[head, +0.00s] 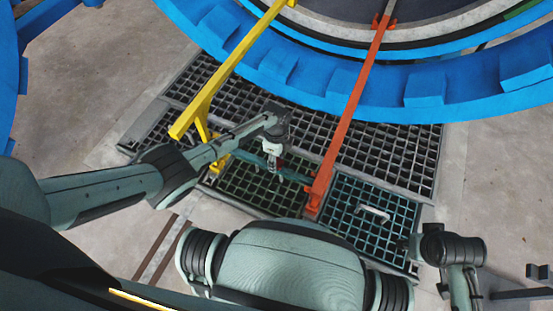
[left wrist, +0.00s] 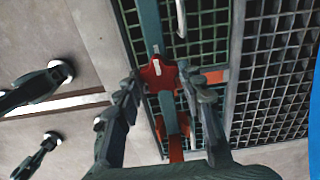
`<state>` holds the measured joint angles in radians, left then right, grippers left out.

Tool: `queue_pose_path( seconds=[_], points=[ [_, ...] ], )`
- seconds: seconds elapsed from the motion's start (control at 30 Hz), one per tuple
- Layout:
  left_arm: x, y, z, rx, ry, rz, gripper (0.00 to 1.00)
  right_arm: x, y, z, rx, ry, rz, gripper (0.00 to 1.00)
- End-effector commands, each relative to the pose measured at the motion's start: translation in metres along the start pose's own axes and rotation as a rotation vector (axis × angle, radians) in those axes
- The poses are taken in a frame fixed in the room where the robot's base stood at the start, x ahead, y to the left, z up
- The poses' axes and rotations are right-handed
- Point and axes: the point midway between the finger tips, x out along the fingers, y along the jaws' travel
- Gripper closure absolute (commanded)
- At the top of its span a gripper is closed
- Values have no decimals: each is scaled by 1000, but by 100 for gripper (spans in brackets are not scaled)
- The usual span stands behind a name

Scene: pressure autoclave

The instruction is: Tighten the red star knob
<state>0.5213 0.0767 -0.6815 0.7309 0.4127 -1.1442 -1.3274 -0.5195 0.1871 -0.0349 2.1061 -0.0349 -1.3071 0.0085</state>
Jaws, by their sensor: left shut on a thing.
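In the head view my left gripper (head: 273,160) reaches down over the grating. The knob's thread cannot be seen.
A yellow bar (head: 232,70) and an orange bar (head: 350,110) slope down from the large blue ring (head: 425,88) on either side of my left gripper. Dark floor grating (head: 390,155) lies below. A white handle (head: 374,213) is on the grating.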

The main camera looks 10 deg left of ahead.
Motion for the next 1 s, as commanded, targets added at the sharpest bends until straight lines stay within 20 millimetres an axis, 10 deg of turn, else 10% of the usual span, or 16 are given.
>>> queue_pose_path(
  seconds=[0.6, 0.63, 0.7, 1.0],
  points=[
    [0, 0, -1, 43, 1, -1, 91, -1, -5, 0, 10, -4, -9, 56],
    [0, 0, -1, 43, 1, -1, 60, -1, -5, 0, 11, -4, -9, 56],
    [0, 0, -1, 43, 1, -1, 51, -1, -5, 0, 10, -4, -9, 56],
    [0, 0, 0, 42, 0, 0, 41, -1, -4, 0, 8, -2, -7, 56]
  ],
)
